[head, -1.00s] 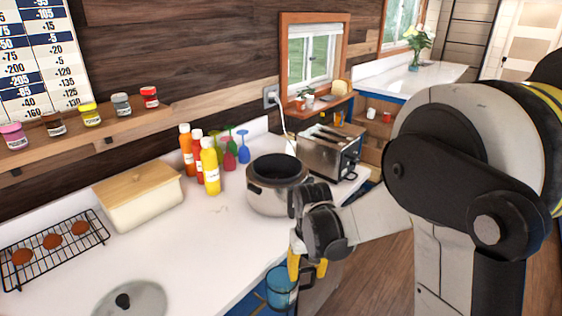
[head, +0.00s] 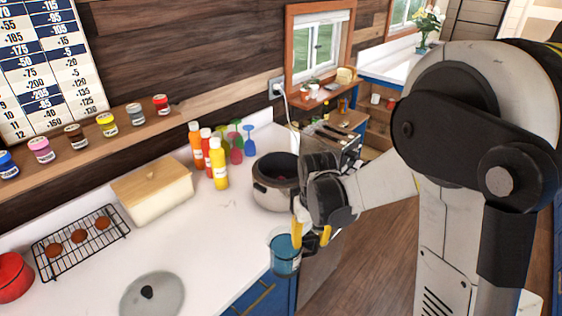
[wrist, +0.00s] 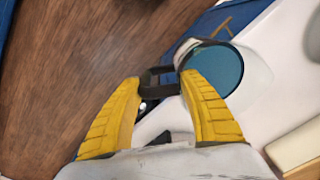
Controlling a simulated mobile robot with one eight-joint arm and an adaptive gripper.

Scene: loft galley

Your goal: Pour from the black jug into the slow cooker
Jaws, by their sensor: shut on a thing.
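The black jug (head: 285,256) shows as a see-through vessel with blue contents and a dark rim. In the wrist view its round blue top (wrist: 218,68) shows, with a black handle between my fingers. My gripper (head: 311,238) is shut on that handle, and the jug hangs roughly upright off the counter's front edge, below and in front of the cooker in the picture. The slow cooker (head: 272,198) is silver with a dark, open inside and stands on the counter; my gripper hides its right side. A grey round lid with a black knob (head: 165,306) lies on the counter.
Bottles (head: 218,172) and coloured glasses stand left of and behind the cooker. A toaster (head: 345,150) is behind my wrist. A bread box (head: 150,205), a cooling rack (head: 62,255) and a red pot (head: 12,280) are further left. The counter between lid and cooker is clear.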

